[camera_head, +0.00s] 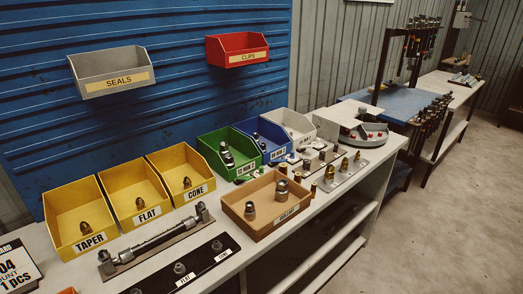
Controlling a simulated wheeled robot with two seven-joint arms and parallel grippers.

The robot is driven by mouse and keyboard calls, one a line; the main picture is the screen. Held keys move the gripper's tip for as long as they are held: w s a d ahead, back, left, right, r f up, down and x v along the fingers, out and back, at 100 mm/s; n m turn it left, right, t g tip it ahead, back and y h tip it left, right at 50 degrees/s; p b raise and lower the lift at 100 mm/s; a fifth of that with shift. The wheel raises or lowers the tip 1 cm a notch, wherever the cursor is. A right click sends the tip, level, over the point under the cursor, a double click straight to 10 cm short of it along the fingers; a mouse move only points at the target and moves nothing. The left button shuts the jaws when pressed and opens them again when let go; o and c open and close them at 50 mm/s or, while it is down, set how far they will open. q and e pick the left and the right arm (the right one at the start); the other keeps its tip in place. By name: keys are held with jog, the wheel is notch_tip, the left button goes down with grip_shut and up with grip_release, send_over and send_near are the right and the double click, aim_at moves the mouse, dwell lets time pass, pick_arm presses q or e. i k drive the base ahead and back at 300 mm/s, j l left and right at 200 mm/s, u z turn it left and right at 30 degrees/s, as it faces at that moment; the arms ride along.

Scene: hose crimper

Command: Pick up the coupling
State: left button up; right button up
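No part is marked as the coupling, so I cannot tell which one it is. Small metal fittings stand in the yellow TAPER bin (63,207), the yellow FLAT bin (128,183) and the yellow CONE bin (174,160): a taper fitting (84,228), a flat fitting (139,203) and a cone fitting (187,183). Two larger metal fittings, a left one (250,210) and a right one (282,190), stand in the tan open box (285,216). A hose-like assembly (152,243) lies on a brown board in front of the yellow bins. Neither gripper is in view.
A black strip (200,262) with several round fittings lies at the front edge. Green (212,143), blue (263,131) and white (297,124) bins stand behind the tan box. Grey SEALS (105,68) and red CLIPS (236,48) bins hang on the blue wall. Open floor lies right.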

aim_at(250, 211)
jog(key=i+l, duration=0.35)
jog(key=i+l+u, duration=0.1)
jog(key=u, duration=0.4)
jog(key=i+l+u, duration=0.15)
jog(key=u, duration=0.3)
jog(key=l+u, duration=0.2)
jog(key=u, duration=0.8)
jog(key=i+l, duration=0.05)
